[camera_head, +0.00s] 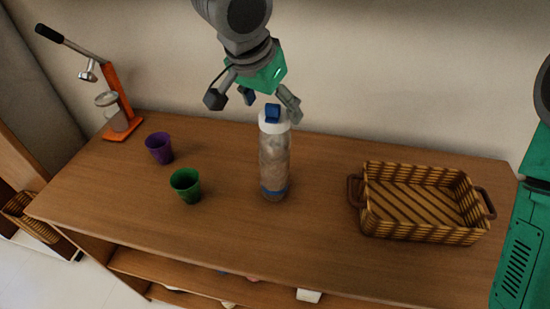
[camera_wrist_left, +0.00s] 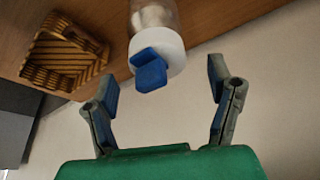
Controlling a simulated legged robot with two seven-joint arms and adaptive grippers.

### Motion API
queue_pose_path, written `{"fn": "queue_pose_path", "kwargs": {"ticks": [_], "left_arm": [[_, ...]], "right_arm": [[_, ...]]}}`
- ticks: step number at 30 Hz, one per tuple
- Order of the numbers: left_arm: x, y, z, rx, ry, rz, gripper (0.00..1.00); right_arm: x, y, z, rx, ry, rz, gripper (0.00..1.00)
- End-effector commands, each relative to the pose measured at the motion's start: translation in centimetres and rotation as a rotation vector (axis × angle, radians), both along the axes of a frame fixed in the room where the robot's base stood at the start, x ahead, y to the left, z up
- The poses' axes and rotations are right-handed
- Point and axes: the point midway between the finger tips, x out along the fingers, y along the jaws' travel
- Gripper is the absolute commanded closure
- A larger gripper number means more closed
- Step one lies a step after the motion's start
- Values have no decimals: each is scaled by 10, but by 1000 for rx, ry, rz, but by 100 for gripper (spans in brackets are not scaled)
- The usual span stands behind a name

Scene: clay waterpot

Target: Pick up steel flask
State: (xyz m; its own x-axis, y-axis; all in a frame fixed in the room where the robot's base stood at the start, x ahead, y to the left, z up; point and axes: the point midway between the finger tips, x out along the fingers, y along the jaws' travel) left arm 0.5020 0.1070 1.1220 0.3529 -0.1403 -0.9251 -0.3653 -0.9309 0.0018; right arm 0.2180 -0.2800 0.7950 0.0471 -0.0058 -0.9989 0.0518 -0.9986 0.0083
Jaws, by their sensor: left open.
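A tall flask (camera_head: 274,163) stands upright near the middle of the wooden table. It has a greyish, mottled body with a blue band near its base, a white collar and a blue cap. My left gripper (camera_head: 254,104) is open, just above and behind the flask's cap, with its fingers pointing down. In the left wrist view, the flask's blue cap and white collar (camera_wrist_left: 160,55) show between and beyond the two spread fingertips (camera_wrist_left: 163,78). Nothing is held, and I cannot tell whether a finger touches the flask. My right gripper does not show.
A purple cup (camera_head: 159,148) and a green cup (camera_head: 186,186) stand left of the flask. A wicker basket (camera_head: 415,228) with brown handles sits to the right. An orange lever press (camera_head: 122,105) stands at the back left. The table (camera_head: 320,230) is clear between flask and basket.

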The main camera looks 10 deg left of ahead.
Motion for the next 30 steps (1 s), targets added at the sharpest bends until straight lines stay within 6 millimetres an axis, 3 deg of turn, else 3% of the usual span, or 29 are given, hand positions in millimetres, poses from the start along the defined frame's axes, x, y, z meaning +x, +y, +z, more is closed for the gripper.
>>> {"fn": "queue_pose_path", "kwargs": {"ticks": [12, 21, 27, 28, 30], "left_arm": [[16, -4, -47, -2, 1, -1, 25], [17, -6, -51, 0, -2, -1, 25], [18, -6, -51, -1, -2, -1, 95], [18, -6, -51, -1, -1, -1, 100], [19, -7, -50, -2, -4, -1, 100]], "right_arm": [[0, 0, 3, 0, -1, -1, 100], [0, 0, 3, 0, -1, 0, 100], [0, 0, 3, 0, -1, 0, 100], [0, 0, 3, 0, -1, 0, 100], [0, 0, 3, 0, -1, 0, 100]]}}
